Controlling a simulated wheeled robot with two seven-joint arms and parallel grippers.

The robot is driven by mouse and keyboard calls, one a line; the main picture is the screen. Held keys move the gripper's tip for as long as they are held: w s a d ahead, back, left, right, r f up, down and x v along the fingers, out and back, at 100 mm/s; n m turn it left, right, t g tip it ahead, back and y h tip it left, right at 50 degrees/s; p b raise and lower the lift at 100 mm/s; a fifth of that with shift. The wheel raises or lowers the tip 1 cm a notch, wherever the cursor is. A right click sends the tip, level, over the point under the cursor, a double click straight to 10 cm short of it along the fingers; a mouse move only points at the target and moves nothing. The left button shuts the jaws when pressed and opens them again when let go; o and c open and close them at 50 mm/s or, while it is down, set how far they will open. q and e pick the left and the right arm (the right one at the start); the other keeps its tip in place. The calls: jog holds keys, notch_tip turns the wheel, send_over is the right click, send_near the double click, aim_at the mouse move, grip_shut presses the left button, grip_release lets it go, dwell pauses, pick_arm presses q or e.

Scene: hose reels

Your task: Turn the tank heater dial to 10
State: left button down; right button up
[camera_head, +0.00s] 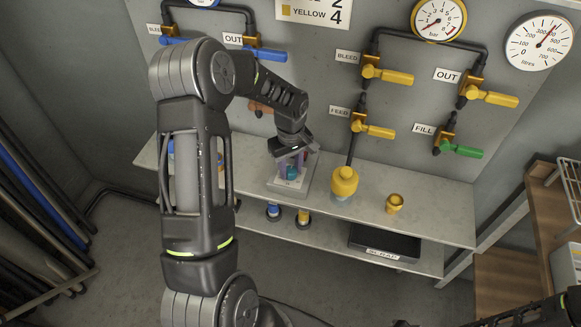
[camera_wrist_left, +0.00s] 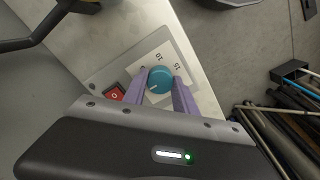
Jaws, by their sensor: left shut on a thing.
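The tank heater dial (camera_wrist_left: 160,80) is a round teal knob on a white scale plate (camera_wrist_left: 152,58). In the left wrist view the figures 10 and 15 read on the plate, turned over; a small light mark on the knob points toward the lower left, away from both. My left gripper (camera_wrist_left: 159,88) has its two purple fingers on either side of the knob and is shut on it. In the head view the left gripper (camera_head: 291,164) reaches down to the grey heater box (camera_head: 304,183), partly hiding the dial. My right gripper is not recognisable in either view.
A red switch (camera_wrist_left: 115,94) sits beside the dial. On the bench (camera_head: 435,213) stand a yellow capped container (camera_head: 344,182) and a small yellow fitting (camera_head: 394,203). Yellow, green and blue valve handles and gauges line the wall behind. A black scrap tray (camera_head: 385,243) is on the lower shelf.

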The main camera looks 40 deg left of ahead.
pick_arm(q)
jog(key=shift+m+b, duration=0.3)
jog(key=shift+m, duration=0.1)
jog(key=shift+m+b, duration=0.3)
jog(key=shift+m, duration=0.2)
jog(key=m+b, duration=0.1)
jog(key=m, duration=0.2)
jog(key=m+b, duration=0.2)
jog(key=m, duration=0.4)
jog(key=shift+m, duration=0.3)
jog(key=m+b, duration=0.1)
jog(key=m, duration=1.1)
jog(key=shift+m, duration=0.3)
jog(key=c, duration=1)
grip_release()
